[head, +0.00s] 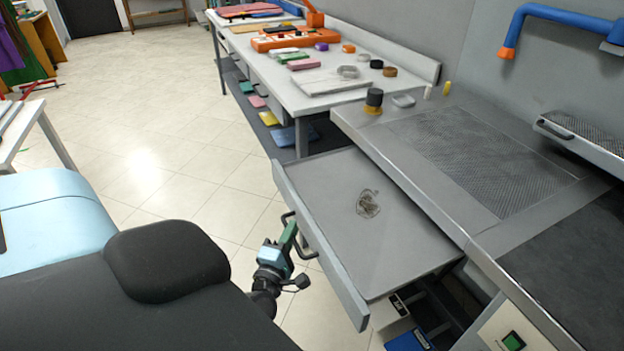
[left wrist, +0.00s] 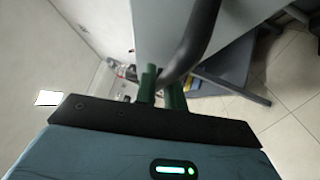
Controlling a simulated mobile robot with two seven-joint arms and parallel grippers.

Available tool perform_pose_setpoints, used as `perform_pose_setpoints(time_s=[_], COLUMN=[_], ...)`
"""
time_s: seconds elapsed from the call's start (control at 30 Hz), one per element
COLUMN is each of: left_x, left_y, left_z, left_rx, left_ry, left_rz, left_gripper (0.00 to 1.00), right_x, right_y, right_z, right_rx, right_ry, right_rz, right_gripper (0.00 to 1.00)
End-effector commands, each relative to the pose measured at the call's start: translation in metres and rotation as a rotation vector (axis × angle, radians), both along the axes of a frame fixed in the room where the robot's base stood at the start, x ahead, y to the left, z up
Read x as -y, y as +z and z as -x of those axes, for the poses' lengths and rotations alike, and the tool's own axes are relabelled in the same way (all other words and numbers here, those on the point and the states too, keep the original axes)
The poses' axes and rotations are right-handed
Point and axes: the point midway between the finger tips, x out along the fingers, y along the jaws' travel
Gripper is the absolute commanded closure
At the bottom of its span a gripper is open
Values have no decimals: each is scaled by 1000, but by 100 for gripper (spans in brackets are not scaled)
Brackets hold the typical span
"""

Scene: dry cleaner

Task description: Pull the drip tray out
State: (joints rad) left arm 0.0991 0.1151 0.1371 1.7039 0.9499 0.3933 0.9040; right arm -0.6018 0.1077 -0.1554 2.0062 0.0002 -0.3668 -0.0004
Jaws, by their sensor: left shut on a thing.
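The drip tray (head: 335,208) is a wide grey drawer that stands out from under the grey worktop with the mesh panel. A tangled clump (head: 367,204) lies on its floor. Its front panel carries a dark bar handle (head: 303,243), which also shows in the left wrist view (left wrist: 195,42). My left gripper (head: 291,232) is at the handle, its green fingers shut around the bar; the fingers also show in the left wrist view (left wrist: 160,90). My right gripper is not in view.
The worktop (head: 400,130) stands behind the tray, with a black-topped knob (head: 374,98) at its corner. A long table (head: 290,90) with tools and coloured blocks is at the back. A blue box (head: 408,341) is below the tray. Tiled floor (head: 170,180) is clear at left.

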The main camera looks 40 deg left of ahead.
Motion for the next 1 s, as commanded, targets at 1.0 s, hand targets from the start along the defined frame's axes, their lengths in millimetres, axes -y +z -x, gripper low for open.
perform_pose_setpoints(time_s=[1.0], left_x=[-22], left_y=[-1], left_z=[52], left_rx=[-1], left_ry=[1], left_rz=[1], left_gripper=[68], right_x=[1], right_y=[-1], right_z=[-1], right_rx=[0], right_ry=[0], right_rz=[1], right_gripper=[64])
